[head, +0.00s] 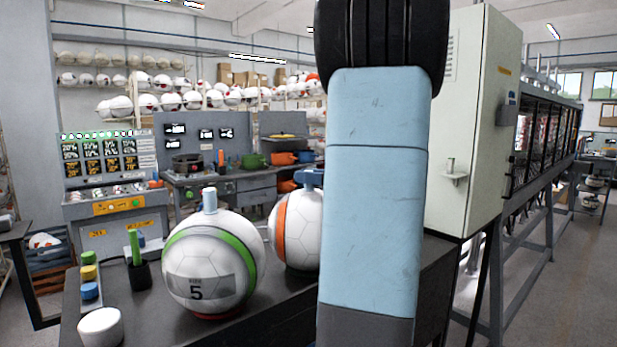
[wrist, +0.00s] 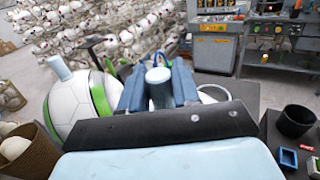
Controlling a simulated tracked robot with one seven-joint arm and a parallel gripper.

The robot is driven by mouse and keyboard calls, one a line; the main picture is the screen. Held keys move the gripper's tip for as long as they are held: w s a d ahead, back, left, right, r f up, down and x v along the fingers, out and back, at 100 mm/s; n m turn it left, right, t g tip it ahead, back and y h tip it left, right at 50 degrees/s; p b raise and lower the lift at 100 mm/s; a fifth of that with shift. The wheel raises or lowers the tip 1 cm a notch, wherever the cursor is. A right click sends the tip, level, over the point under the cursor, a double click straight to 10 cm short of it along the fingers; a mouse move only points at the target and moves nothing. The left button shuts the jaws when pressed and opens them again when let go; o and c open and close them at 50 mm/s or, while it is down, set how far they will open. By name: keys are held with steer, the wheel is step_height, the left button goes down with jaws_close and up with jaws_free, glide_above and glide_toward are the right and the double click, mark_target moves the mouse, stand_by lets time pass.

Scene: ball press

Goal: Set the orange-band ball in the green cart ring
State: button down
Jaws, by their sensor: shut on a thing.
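The orange-band ball (head: 305,232) is white with an orange band. It is at the dark bench, partly hidden behind my arm in the head view. My gripper (head: 310,178) is at the ball's top, its blue fingers closed. In the wrist view my gripper (wrist: 158,90) has a light blue peg (wrist: 158,75) between its fingers; the ball below is mostly hidden. I cannot tell if the ball touches the bench. A green-band ball (head: 205,285) with its own upright peg is left of it, also in the wrist view (wrist: 72,112). I cannot make out the green cart ring clearly.
On the bench (head: 270,310) are a black cup (head: 138,272) with a green stick, coloured blocks (head: 89,272) and a white cup (head: 101,326). A tall pale cabinet (head: 465,130) stands at right. A basket (wrist: 30,150) is left in the wrist view.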

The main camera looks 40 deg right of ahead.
steer(key=shift+f, duration=0.15)
steer(key=c, duration=0.8)
jaws_free()
steer(key=shift+s+d, duration=0.15)
steer(key=shift+s, duration=0.1)
steer(key=v, duration=1.1)
steer(key=shift+s, duration=0.25)
steer(key=shift+s+d, duration=0.1)
steer(key=shift+d, duration=0.05)
